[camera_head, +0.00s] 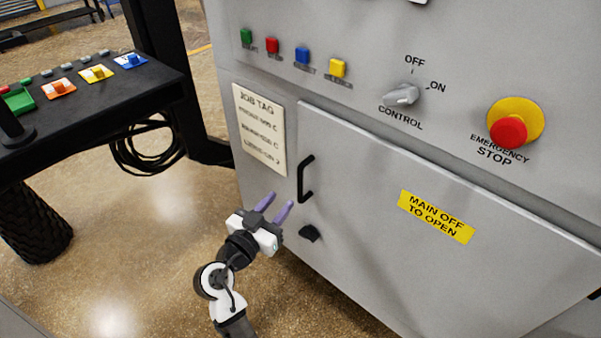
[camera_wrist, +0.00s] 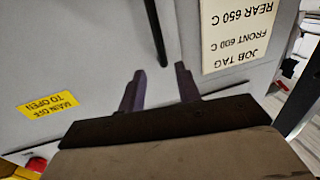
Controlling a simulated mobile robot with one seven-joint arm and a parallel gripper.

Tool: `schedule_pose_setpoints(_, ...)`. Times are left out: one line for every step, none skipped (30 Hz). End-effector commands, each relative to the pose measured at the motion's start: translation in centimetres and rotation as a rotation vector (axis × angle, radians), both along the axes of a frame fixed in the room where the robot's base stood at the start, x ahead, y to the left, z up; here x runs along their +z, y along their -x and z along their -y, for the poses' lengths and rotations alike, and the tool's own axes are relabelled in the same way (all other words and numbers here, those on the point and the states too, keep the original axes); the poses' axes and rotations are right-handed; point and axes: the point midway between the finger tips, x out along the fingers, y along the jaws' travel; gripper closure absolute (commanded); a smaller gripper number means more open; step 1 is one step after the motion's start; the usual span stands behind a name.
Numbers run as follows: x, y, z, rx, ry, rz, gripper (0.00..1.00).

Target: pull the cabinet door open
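The grey cabinet door (camera_head: 370,215) is on the front of the cabinet, and its left edge lies flush with the frame. A black bar handle (camera_head: 306,179) stands upright near the door's left edge. My gripper (camera_head: 276,207) is open and empty, a little left of and below the handle, with its purple fingers apart. In the wrist view my gripper (camera_wrist: 160,85) points toward the handle (camera_wrist: 155,32), which shows ahead of the gap between the fingers. A small black latch knob (camera_head: 310,233) sits on the door below the handle.
A control knob (camera_head: 402,94) and a red emergency stop (camera_head: 508,131) are above the door. A job tag (camera_head: 260,130) is left of it. A black table (camera_head: 90,100) stands at the left. The floor before the cabinet is clear.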

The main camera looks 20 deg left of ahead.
Motion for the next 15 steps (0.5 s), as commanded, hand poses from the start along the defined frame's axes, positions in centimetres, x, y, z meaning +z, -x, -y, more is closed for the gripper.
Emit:
schedule_pose_setpoints(0.4,-1.2,0.2,-0.004,0.001,0.000,0.67)
schedule_pose_setpoints(0.5,-1.8,0.3,-0.003,0.001,0.000,0.67)
schedule_pose_setpoints(0.5,-2.7,0.5,-0.004,0.001,0.000,0.67)
schedule_pose_setpoints(0.5,-3.4,0.5,-0.002,0.001,0.000,0.67)
schedule_pose_setpoints(0.5,-4.0,0.6,-0.002,0.001,0.000,0.67)
schedule_pose_setpoints(0.5,-4.9,0.8,-0.003,0.001,0.000,0.67)
schedule_pose_setpoints(0.5,-5.5,0.9,-0.002,-0.001,0.000,0.67)
schedule_pose_setpoints(0.5,-6.1,0.9,-0.001,0.000,0.000,0.67)
schedule_pose_setpoints(0.5,-6.8,1.0,-0.001,0.000,0.000,0.67)
schedule_pose_setpoints(0.4,-7.4,1.1,0.000,0.001,0.000,0.67)
schedule_pose_setpoints(0.4,-7.9,1.2,-0.001,0.001,0.000,0.67)
schedule_pose_setpoints(0.4,-8.5,1.2,0.001,0.000,0.000,0.67)
schedule_pose_setpoints(0.4,-8.8,1.3,0.001,0.000,0.000,0.67)
schedule_pose_setpoints(0.3,-9.2,1.3,0.001,0.000,0.000,0.67)
schedule_pose_setpoints(0.3,-9.6,1.4,0.001,0.000,0.000,0.67)
